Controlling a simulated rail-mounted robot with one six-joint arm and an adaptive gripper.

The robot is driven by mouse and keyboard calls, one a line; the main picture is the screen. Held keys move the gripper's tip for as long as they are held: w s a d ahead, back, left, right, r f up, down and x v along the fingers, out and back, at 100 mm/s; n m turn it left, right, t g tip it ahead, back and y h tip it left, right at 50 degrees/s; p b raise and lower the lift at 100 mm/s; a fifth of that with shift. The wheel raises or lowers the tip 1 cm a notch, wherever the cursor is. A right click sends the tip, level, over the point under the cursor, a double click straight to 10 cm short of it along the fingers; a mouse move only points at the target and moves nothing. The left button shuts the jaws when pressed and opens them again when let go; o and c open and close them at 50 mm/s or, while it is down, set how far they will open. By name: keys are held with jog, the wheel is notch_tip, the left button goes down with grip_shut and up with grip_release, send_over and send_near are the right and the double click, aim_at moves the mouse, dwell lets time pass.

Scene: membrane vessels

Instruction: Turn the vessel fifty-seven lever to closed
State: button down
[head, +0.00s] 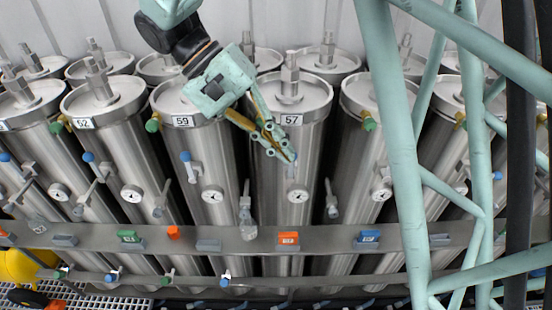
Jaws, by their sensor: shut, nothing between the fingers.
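Vessel fifty-seven (298,230) is a tall steel cylinder in the middle of the front row, with a white "57" label (291,119) under its lid. Its round pressure gauge (297,196) shows below my gripper. My gripper (289,157) reaches down from the upper left across the upper front of this vessel. Its fingers are shut, with nothing visible between them. The lever of vessel fifty-seven is mostly hidden behind the fingertips, so I cannot tell its position or whether the fingers touch it.
Vessel fifty-nine (212,150) stands just left, with a blue-tipped lever (189,166). A grey horizontal rail (340,240) crosses the vessels and carries coloured tags, including an orange one (288,238). Pale green pipes (400,150) stand in front on the right.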

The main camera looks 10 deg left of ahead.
jog(key=t+h+p, duration=0.1)
jog(key=t+p, duration=0.1)
jog(key=p, duration=0.1)
send_near(291, 168)
jog(key=s+v, duration=0.1)
jog(key=v, duration=0.3)
jog(key=shift+w+a+f, duration=0.25)
jog(key=shift+w+a, duration=0.2)
jog(key=shift+a, duration=0.15)
jog(key=x, duration=1)
jog(key=shift+r, duration=0.15)
jog(key=shift+w+d, duration=0.1)
